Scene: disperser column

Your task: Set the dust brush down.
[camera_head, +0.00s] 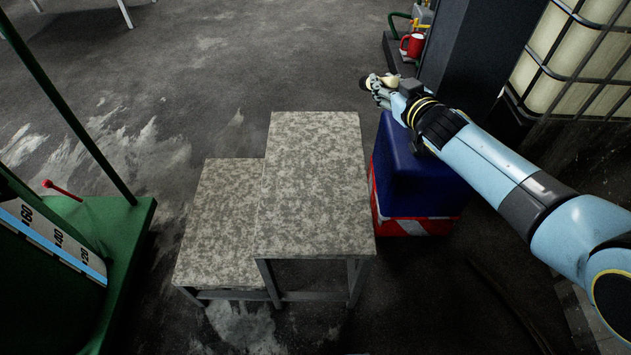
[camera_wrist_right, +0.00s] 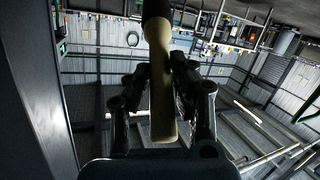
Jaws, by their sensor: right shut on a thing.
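The dust brush (camera_wrist_right: 160,85) shows in the right wrist view as a pale wooden handle with a dark end at the top of the picture. My right gripper (camera_wrist_right: 161,95) is shut on the handle, with a finger on each side. In the head view the right gripper (camera_head: 378,88) is held out at the upper right, beyond the blue box, and a small pale part of the brush (camera_head: 391,80) shows at it. The bristles cannot be made out. My left gripper is not in view.
A taller speckled table (camera_head: 315,180) and a lower one (camera_head: 222,215) beside it are bare on top. A blue box (camera_head: 400,185) stands on a red and white base (camera_head: 433,227) right of them. A green frame (camera_head: 130,225) is at left; a dark column (camera_head: 465,55) stands behind my right arm.

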